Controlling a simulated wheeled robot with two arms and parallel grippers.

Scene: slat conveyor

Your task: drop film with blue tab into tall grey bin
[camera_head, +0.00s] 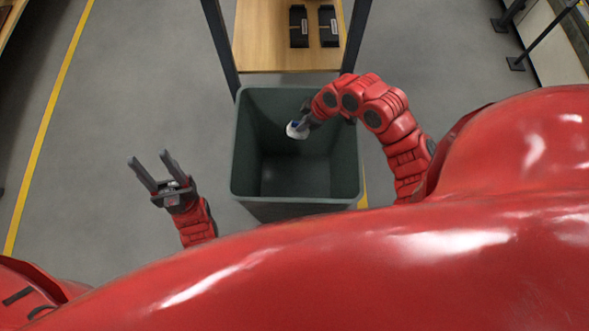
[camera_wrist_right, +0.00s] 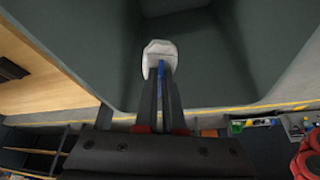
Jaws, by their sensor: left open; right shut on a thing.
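The tall grey bin (camera_head: 240,165) stands in the middle of the head view, open at the top and empty as far as I can see. My right gripper (camera_head: 303,125) is over the bin's opening, shut on the film with blue tab (camera_head: 296,131). The film is a small whitish crumpled piece. In the right wrist view the film (camera_wrist_right: 158,52) sits at the fingertips (camera_wrist_right: 160,75), its blue tab between the fingers, with the bin's inner wall (camera_wrist_right: 80,35) around it. My left gripper (camera_head: 152,172) is open and empty, left of the bin and outside it.
A wooden table (camera_head: 265,40) with dark legs stands just behind the bin, with two black packages (camera_head: 299,27) on it. Grey floor with yellow lines lies free to the left. A railing and a pale structure (camera_head: 555,45) are at the upper right.

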